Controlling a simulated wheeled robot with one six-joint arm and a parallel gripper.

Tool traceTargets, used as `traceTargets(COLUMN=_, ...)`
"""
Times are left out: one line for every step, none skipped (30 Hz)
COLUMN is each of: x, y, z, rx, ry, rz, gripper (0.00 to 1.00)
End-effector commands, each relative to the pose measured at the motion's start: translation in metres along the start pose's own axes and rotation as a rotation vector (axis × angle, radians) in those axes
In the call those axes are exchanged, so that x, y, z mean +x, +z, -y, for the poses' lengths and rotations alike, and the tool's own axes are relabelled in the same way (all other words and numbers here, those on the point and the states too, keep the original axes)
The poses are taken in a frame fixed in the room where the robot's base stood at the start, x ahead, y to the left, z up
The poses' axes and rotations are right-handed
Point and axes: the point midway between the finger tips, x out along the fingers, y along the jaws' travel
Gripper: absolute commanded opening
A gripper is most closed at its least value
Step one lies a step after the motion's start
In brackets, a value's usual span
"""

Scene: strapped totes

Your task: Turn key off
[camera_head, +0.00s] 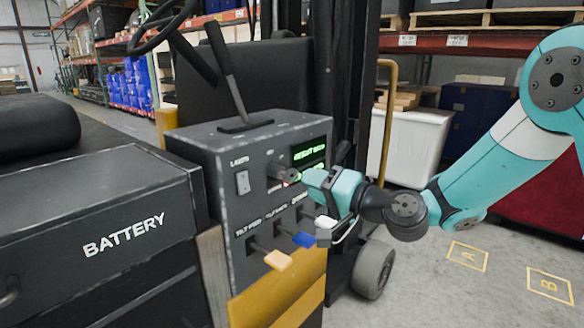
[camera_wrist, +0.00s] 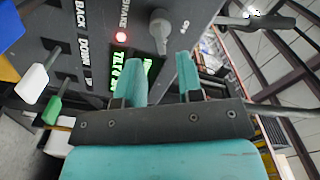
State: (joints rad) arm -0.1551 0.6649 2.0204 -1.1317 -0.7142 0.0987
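The key (camera_head: 279,171) is a dark grey knob on the upper part of the dark control panel (camera_head: 228,222). In the wrist view the key (camera_wrist: 160,27) stands just beyond my fingertips, roughly in line with the gap between them. My gripper (camera_head: 304,177) has teal fingers and reaches in from the right, close to the panel. In the wrist view my gripper (camera_wrist: 158,60) is open, its two fingers apart with nothing between them. The key does not appear to be between the fingers.
A lit red light (camera_wrist: 121,37) and a green-text display (camera_head: 308,149) are beside the key. A tall lever (camera_head: 226,70) rises from the panel top. The battery box (camera_head: 100,215) is at left; open floor lies right.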

Motion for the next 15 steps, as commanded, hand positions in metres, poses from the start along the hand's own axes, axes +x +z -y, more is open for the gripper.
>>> traceTargets(x=0.012, y=-0.001, z=0.005, rx=-0.002, ry=-0.003, rz=0.003, gripper=0.34)
traceTargets(x=0.018, y=-0.001, z=0.004, rx=0.0, ry=-0.003, rz=0.003, gripper=0.34)
traceTargets(x=0.026, y=-0.001, z=0.004, rx=-0.001, ry=-0.003, rz=0.003, gripper=0.34)
traceTargets(x=0.032, y=0.0, z=0.004, rx=-0.001, ry=-0.002, rz=0.003, gripper=0.34)
traceTargets(x=0.036, y=0.0, z=0.003, rx=0.0, ry=-0.002, rz=0.002, gripper=0.34)
traceTargets(x=0.042, y=0.0, z=0.003, rx=-0.002, ry=-0.002, rz=0.002, gripper=0.34)
traceTargets(x=0.046, y=0.0, z=0.003, rx=0.0, ry=-0.001, rz=0.003, gripper=0.34)
traceTargets(x=0.05, y=0.0, z=0.002, rx=-0.001, ry=-0.001, rz=0.002, gripper=0.34)
traceTargets(x=0.054, y=0.0, z=0.001, rx=-0.001, ry=0.0, rz=0.002, gripper=0.34)
traceTargets(x=0.056, y=0.0, z=0.002, rx=0.0, ry=-0.001, rz=0.001, gripper=0.34)
traceTargets(x=0.058, y=0.0, z=0.002, rx=0.0, ry=-0.001, rz=0.001, gripper=0.34)
traceTargets(x=0.06, y=0.0, z=0.001, rx=-0.001, ry=-0.001, rz=0.001, gripper=0.34)
traceTargets(x=0.062, y=0.0, z=0.001, rx=0.0, ry=0.0, rz=0.001, gripper=0.34)
traceTargets(x=0.062, y=0.001, z=0.0, rx=0.0, ry=0.0, rz=0.001, gripper=0.34)
traceTargets(x=0.063, y=0.0, z=0.0, rx=0.0, ry=0.0, rz=0.0, gripper=0.34)
